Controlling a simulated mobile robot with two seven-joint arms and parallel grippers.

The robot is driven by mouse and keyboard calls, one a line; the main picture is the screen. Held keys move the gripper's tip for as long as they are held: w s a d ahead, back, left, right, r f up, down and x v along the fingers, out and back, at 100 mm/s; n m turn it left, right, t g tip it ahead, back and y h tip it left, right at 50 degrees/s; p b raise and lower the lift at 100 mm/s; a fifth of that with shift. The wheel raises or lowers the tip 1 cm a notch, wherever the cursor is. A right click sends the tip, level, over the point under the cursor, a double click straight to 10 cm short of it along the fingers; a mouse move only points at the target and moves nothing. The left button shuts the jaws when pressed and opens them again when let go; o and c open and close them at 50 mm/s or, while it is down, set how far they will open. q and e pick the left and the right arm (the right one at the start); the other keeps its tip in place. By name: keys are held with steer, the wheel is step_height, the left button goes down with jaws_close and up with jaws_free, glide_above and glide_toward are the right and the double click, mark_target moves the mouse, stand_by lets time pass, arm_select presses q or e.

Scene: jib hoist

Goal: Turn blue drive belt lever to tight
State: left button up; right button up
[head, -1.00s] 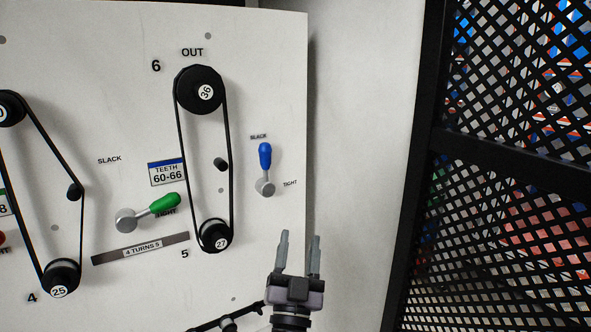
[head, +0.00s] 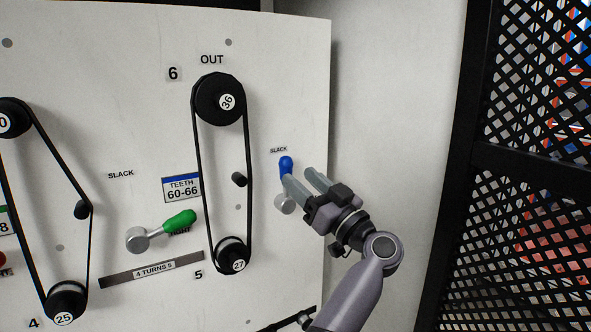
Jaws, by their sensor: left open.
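The blue lever (head: 286,164) is on the white panel, right of the belt on pulleys 5 and 6. Its handle points up toward the SLACK label (head: 278,150), and its grey hub (head: 284,204) is below. My left gripper (head: 298,174) is open at the lever, its fingers pointing up and left. One finger overlaps the lower part of the blue handle in the picture; I cannot tell whether it touches. The TIGHT label of this lever is hidden behind the gripper. My right gripper is not in view.
A green lever (head: 180,220) sits to the left, by its own TIGHT label. The drive belt (head: 204,180) runs around pulleys 36 (head: 220,99) and 27 (head: 233,256), beside a black idler (head: 239,180). A black mesh fence (head: 540,210) stands at the right.

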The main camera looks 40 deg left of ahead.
mark_target(290, 169)
arm_select(q)
steer(key=shift+x, duration=1.85)
jaws_close()
steer(key=shift+w, duration=0.15)
